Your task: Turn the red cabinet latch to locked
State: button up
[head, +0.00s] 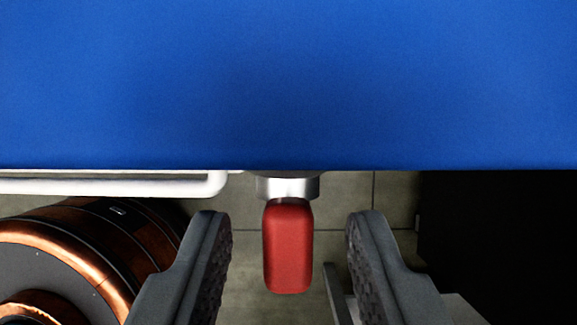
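The red cabinet latch (288,248) is a rounded red handle below the middle of the head view. It joins a silver metal collar (288,188) at the edge of a blue surface (290,85). In the picture the handle points straight down from the collar. My gripper (288,225) is open, with one dark ridged finger on each side of the red handle. A gap shows between the handle and each finger, and neither finger appears to touch it.
A white rail (110,184) runs along the left below the blue edge. A copper and black round body (85,245) fills the lower left. A dark block (500,225) stands at the right. Grey tiled floor (245,245) shows between.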

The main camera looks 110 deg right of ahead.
jog(key=shift+x, duration=1)
grip_shut()
